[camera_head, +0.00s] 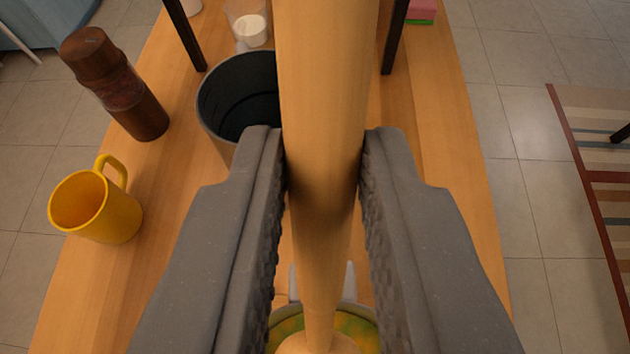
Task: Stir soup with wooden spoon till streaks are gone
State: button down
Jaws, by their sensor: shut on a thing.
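My gripper (322,165) is shut on the handle of the wooden spoon (321,75), which runs through the middle of the view. The spoon's lower end (318,335) reaches down to the soup (358,327) at the bottom edge. The soup looks green with orange-yellow patches, in a round vessel whose rim just shows. Most of the vessel and soup is hidden by the spoon and my gripper fingers or cut off by the frame. I cannot tell how deep the spoon sits.
On the wooden table (440,160) stand a dark pot (215,110), a yellow mug (112,215), a brown spice grinder (112,85) and a glass with white contents (250,28). Dark posts (186,38) rise at the back. A pink and green sponge (421,10) lies at the back right.

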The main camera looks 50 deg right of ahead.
dwell(0.5)
jog(key=shift+r+p, duration=1.15)
jog(key=shift+r, duration=1.4)
jog(key=shift+d+f, duration=0.1)
